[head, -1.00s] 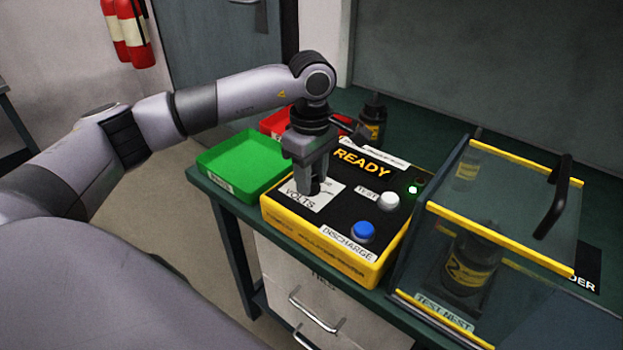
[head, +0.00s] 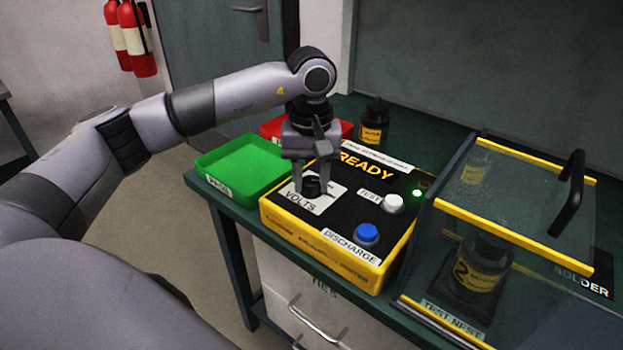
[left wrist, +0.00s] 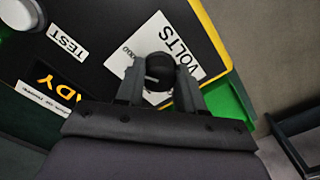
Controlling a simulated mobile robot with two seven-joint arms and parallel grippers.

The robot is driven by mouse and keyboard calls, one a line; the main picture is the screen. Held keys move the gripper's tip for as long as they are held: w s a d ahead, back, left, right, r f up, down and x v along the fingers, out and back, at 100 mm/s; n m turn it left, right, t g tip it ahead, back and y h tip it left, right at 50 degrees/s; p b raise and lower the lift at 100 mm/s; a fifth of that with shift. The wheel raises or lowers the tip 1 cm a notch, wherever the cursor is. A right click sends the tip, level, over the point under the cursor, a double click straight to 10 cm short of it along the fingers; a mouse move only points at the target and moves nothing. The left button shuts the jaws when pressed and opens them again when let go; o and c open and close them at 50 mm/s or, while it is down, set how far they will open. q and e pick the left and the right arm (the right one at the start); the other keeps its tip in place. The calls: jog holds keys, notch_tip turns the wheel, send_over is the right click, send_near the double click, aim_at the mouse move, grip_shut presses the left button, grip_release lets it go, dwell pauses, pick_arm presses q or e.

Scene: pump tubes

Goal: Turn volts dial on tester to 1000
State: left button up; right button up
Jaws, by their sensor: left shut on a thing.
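The tester (head: 335,255) is a yellow box with a black top on the bench. Its black volts dial (head: 312,187) sits on a white label marked VOLTS (head: 302,205). My left gripper (head: 312,190) points down from above and is shut on the dial. In the left wrist view the dial (left wrist: 158,72) shows between the two fingers, with a pale pointer line on it. The label (left wrist: 172,40) shows "1000" near the dial's left side; its other marks are hidden or too small to read. My right gripper is not in view.
The tester also has a lit READY display (head: 368,162), a white TEST button (head: 392,203), a blue DISCHARGE button (head: 367,234) and a green light. A green tray (head: 240,168) stands at left, a red tray behind. A clear-lidded test nest (head: 510,215) holds a dark canister at right.

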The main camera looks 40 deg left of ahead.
aim_at(311, 182)
pick_arm(q)
jog(key=shift+m, duration=0.5)
jog(key=o, duration=1)
jog(key=shift+o, duration=0.2)
jog(key=shift+r, duration=3.65)
jog(key=shift+s+f, duration=0.1)
